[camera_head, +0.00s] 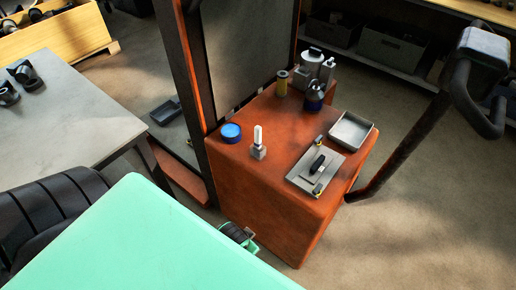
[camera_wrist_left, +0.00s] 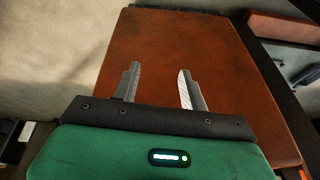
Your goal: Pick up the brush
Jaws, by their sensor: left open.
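No brush can be made out for certain. The likeliest candidate is an upright piece with a white handle and grey block base (camera_head: 258,142), standing on the orange cabinet top (camera_head: 265,115). A flat grey plate (camera_head: 304,176) with a black grip-like piece (camera_head: 317,163) and yellow-tipped ends lies to its right. My left gripper (camera_wrist_left: 158,85) is open in the left wrist view, with nothing between its fingers and a plain orange surface beyond them. In the head view, a small black and green part by the cabinet's lower front seems to be mine. My right gripper is not in view.
A dark upright frame (camera_head: 184,75) borders the cabinet's left. A grey table (camera_head: 65,110) stands left.

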